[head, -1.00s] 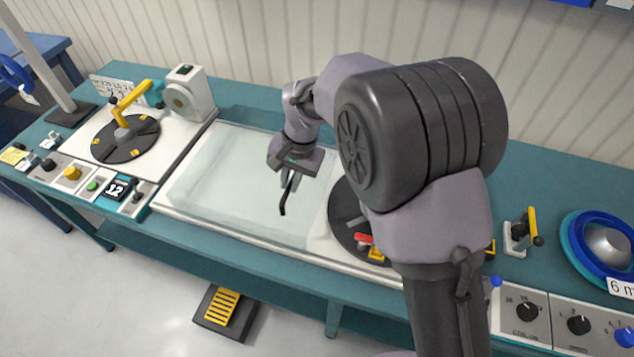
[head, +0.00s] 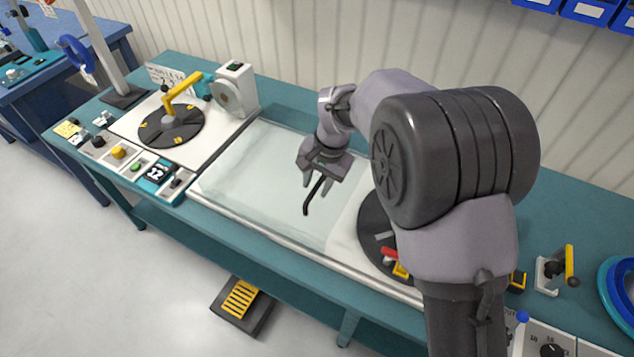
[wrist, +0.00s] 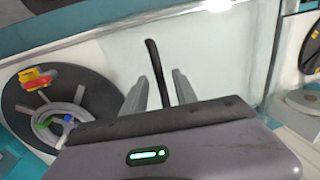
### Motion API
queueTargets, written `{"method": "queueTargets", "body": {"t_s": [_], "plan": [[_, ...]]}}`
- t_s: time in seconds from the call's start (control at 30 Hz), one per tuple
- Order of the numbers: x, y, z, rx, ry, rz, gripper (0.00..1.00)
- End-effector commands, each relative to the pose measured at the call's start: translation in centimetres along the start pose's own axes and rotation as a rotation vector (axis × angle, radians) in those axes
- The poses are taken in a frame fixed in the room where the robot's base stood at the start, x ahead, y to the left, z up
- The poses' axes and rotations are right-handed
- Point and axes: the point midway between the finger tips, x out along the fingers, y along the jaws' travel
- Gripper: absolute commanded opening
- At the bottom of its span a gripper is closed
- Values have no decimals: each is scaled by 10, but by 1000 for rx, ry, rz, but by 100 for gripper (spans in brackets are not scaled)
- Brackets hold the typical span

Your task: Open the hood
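The hood (head: 265,170) is a clear, pale see-through cover lying over the middle of the bench machine; it looks closed. Its dark bent bar handle (head: 308,203) stands at my gripper. My gripper (head: 318,186) is over the right part of the hood, pointing down. In the wrist view the handle (wrist: 152,52) lies between the two grey fingers of my gripper (wrist: 161,80). Gaps show on both sides, so the fingers look open around it, not closed on it. The handle's lower end is hidden behind my gripper body.
A dark reel disc (wrist: 60,105) with a red and yellow part is beside the hood. Left of the hood is another dark disc (head: 170,128) with a yellow crank (head: 182,88). Control buttons line the front edge. A foot pedal (head: 241,302) is on the floor.

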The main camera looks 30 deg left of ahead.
Motion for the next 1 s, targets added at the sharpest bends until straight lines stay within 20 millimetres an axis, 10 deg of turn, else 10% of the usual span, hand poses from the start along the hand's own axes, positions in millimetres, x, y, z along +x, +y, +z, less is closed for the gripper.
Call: {"method": "queueTargets", "body": {"t_s": [0.17, 0.6, 1.0], "plan": [[-15, -1, 0, 0, 2, -2, 34], [-151, -1, 0, 1, 2, -2, 34], [-174, 0, 0, 0, 0, 0, 34]]}}
